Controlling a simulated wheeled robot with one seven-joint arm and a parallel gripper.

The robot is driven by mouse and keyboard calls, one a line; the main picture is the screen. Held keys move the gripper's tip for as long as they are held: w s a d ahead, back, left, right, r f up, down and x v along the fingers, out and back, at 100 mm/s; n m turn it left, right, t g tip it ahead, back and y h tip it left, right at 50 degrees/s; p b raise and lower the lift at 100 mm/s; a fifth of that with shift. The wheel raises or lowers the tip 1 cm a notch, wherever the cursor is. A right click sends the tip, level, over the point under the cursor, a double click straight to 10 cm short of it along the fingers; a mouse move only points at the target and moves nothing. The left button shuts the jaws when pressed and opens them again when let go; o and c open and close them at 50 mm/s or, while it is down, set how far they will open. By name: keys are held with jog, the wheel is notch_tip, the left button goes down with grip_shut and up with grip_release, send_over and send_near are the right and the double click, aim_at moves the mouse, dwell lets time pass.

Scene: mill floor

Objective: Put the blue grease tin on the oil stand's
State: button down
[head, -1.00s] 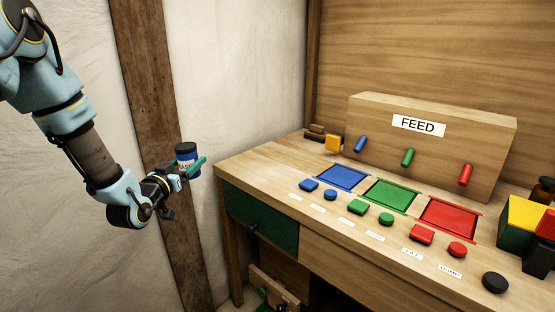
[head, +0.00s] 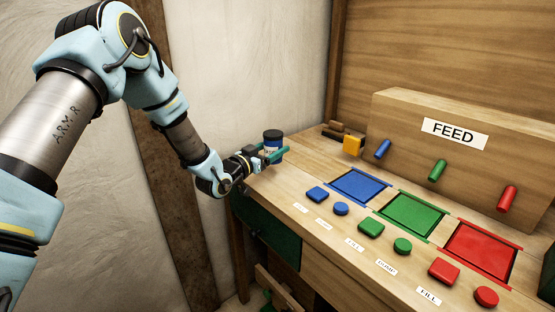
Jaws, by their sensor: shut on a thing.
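The blue grease tin (head: 272,140) has a dark lid and a pale label band, and it is upright. My gripper (head: 268,154) is shut on it, with a teal finger across its lower part. The tin shows at the left back corner of the wooden bench; I cannot tell whether it is above the top or touching it. I cannot make out an oil stand for certain in this view.
The bench holds a blue tray (head: 362,187), a green tray (head: 413,215) and a red tray (head: 480,252), with coloured blocks and discs in front. A FEED box (head: 460,150) with pegs stands behind.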

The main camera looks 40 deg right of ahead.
jog(key=shift+f+p, duration=0.65)
jog(key=shift+f, duration=1.9)
jog(key=shift+f, duration=0.1)
grip_release()
jog(key=shift+a, duration=0.15)
jog(key=a+b, duration=0.1)
jog(key=a, duration=0.3)
jog(key=s+a+b, duration=0.1)
jog(key=a, duration=0.2)
jog(key=a+b, duration=0.1)
jog(key=a, duration=0.3)
jog(key=shift+s+a+b, duration=0.3)
jog(key=shift+s+a, duration=0.05)
